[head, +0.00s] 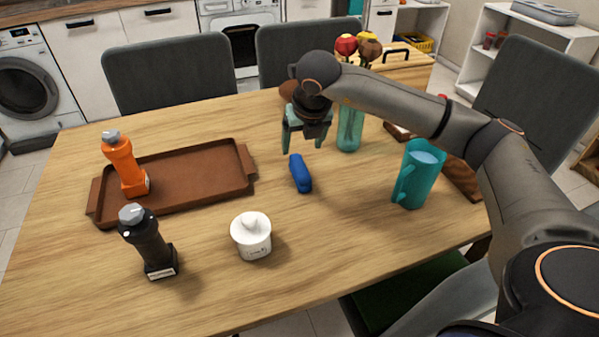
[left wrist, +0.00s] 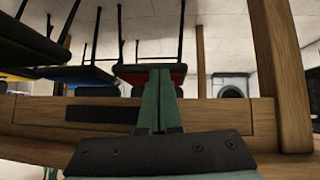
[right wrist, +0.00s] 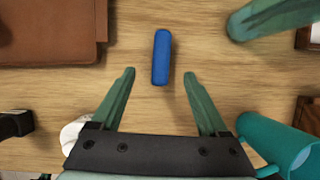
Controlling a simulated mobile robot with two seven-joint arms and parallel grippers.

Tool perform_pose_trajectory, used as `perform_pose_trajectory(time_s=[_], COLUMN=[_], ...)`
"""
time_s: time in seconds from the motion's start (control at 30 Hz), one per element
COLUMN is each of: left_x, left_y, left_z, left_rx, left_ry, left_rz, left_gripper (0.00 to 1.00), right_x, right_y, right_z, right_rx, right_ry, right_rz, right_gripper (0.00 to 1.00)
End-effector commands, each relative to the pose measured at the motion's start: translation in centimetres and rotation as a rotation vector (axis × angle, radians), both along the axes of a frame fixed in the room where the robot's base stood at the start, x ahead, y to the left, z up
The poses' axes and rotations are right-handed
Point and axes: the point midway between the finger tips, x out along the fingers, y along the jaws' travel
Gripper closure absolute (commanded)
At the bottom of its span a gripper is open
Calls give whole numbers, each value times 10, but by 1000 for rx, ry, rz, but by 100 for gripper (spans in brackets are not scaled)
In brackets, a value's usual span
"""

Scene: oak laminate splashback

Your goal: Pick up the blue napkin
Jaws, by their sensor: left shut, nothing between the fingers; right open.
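The blue napkin (head: 300,173), a small rolled shape, lies on the wooden table near its middle. In the right wrist view the napkin (right wrist: 161,57) lies ahead of the fingertips, between their lines and not touched. My right gripper (head: 303,143) is open and empty above the table, just behind the napkin in the head view; it also shows in the right wrist view (right wrist: 158,75). My left gripper (left wrist: 158,72) is shut and empty in the left wrist view, facing the table's wooden edge and chairs. It is not in the head view.
Left of the napkin is a brown tray (head: 200,178) with an orange bottle (head: 125,165). A black bottle (head: 147,240) and white tub (head: 251,236) stand in front. A teal pitcher (head: 417,175) and a teal vase (head: 349,130) stand to the right. Table around the napkin is clear.

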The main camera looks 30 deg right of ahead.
Motion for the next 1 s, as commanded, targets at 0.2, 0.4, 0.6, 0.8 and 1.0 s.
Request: perform_pose_trajectory(time_s=[0.2, 0.4, 0.6, 0.8, 1.0], left_x=[-5, -6, -6, -4, -4], left_y=[1, 1, 2, 2, 3], left_z=[-3, -4, -5, -7, -6], left_rx=[2, 3, 4, 5, 6], left_ry=[5, 8, 7, 4, 3], left_rz=[-3, -1, -1, 0, 1], left_gripper=[100, 100, 100, 100, 100], right_x=[13, 21, 25, 33, 35], right_y=[-4, -6, -11, -15, -15], right_z=[-39, -58, -79, -105, -110], right_rx=[0, 2, 1, 2, 3], right_ry=[5, 4, 5, 3, 2], right_rz=[1, 4, 3, 5, 5], right_gripper=[22, 22, 22, 22, 22])
